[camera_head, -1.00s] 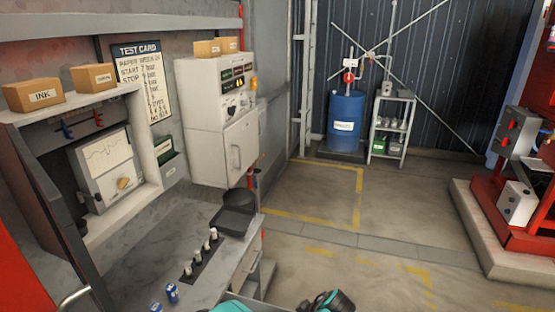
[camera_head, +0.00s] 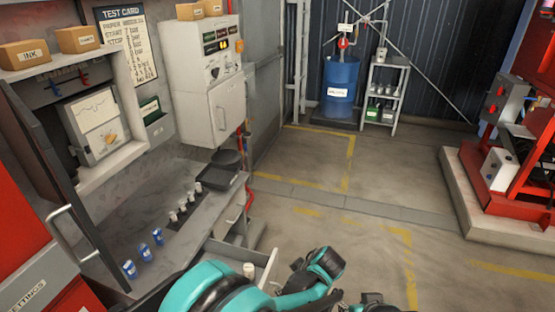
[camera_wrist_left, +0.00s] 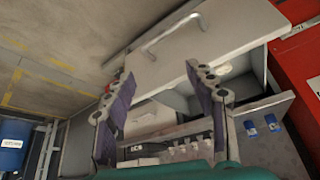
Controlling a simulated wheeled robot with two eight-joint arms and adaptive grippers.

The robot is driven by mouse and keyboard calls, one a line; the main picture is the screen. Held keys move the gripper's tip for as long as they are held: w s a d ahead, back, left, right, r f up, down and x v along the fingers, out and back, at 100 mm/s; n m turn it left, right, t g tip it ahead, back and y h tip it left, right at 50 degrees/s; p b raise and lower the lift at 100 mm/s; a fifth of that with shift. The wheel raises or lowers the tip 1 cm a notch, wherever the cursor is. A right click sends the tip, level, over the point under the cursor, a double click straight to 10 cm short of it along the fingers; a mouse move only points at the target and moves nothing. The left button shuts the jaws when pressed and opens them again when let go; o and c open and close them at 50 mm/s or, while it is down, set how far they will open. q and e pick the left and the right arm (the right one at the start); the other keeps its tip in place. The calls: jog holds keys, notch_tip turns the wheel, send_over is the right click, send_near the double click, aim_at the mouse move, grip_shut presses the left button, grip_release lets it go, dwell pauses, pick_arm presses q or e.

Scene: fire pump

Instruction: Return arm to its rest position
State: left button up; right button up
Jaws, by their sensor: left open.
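My left gripper (camera_wrist_left: 158,72) shows in the left wrist view with its two dark fingers spread apart and nothing between them. An open grey drawer (camera_wrist_left: 185,98) lies beyond the fingers, with a whitish item (camera_wrist_left: 224,70) in it. In the head view my teal and black arm (camera_head: 215,290) crosses the bottom edge, in front of the workbench and its open drawer (camera_head: 238,257). A whitish cylinder (camera_head: 249,269) shows by that drawer. I cannot make out the left gripper's fingers in the head view. The right gripper is not identifiable in either view.
An open cabinet (camera_head: 110,165) stands at left. Red machinery on a plinth (camera_head: 490,195) stands at right. The middle floor (camera_head: 330,205) is clear.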

pick_arm(q)
jog(key=s+a+r+m+h, duration=0.2)
jog(key=s+a+r+m, duration=0.25)
jog(key=a+r, duration=0.7)
jog(key=s+a+r+m+t+h, duration=0.2)
jog(key=s+a+r+m+t, duration=0.1)
jog(key=s+a, duration=0.6)
jog(key=shift+s+a+r+m, duration=0.25)
jog(key=shift+s+r+m, duration=0.2)
jog(key=shift+s+m, duration=0.6)
jog(key=shift+o, duration=0.3)
jog(key=shift+s, duration=0.15)
